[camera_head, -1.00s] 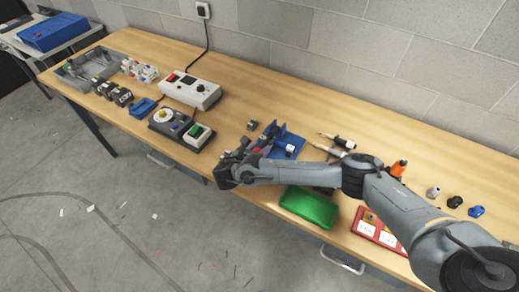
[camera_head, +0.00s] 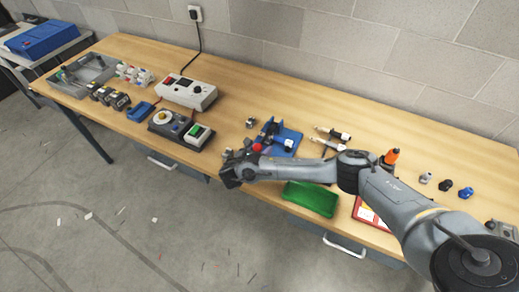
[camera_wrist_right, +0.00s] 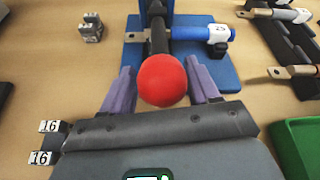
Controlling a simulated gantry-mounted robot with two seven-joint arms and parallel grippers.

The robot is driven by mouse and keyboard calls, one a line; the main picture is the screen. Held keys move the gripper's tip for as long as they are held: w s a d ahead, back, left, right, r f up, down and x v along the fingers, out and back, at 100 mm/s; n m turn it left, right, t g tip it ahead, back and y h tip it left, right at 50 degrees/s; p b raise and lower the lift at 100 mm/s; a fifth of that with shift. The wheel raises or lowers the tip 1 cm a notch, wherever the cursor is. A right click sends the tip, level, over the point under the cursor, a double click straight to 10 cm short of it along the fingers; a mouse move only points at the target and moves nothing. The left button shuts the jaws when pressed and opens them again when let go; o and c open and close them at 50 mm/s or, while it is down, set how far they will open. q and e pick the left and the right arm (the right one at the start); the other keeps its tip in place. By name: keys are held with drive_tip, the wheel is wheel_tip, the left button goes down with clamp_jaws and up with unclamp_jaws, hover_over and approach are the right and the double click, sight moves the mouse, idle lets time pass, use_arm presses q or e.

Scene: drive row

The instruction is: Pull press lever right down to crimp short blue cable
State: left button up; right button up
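The press (camera_wrist_right: 225,65) has a blue base plate and a black lever (camera_wrist_right: 158,35) with a round red knob (camera_wrist_right: 163,80). The knob also shows in the head view (camera_head: 257,147). A short blue cable (camera_wrist_right: 187,33) with a white numbered label lies across the press, behind the lever. My right gripper (camera_head: 249,155) is at the press's front side. In the right wrist view its two fingers stand apart, one on each side of the knob, with little gap. Firm contact cannot be seen. My left gripper is out of view.
A green tray (camera_head: 311,198) lies under my right forearm, close by. Stripped cables (camera_head: 332,133) lie right of the press. A control box with a green button (camera_head: 197,133) stands to the left. Bare table lies behind the press.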

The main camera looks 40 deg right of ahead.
drive_tip(key=shift+a+r, duration=0.1)
drive_tip(key=shift+a, duration=0.05)
drive_tip(key=shift+s+a+r, duration=0.1)
drive_tip(key=shift+a, duration=0.15)
drive_tip(key=p+v, duration=0.1)
drive_tip(key=v, duration=0.7)
drive_tip(key=shift+s+a+r+p, duration=0.1)
drive_tip(key=shift+a+r+p, duration=0.1)
drive_tip(key=shift+a+p, duration=0.15)
drive_tip(key=shift+s+a+r, duration=0.15)
drive_tip(key=shift+a, duration=0.35)
drive_tip(key=shift+c, duration=0.2)
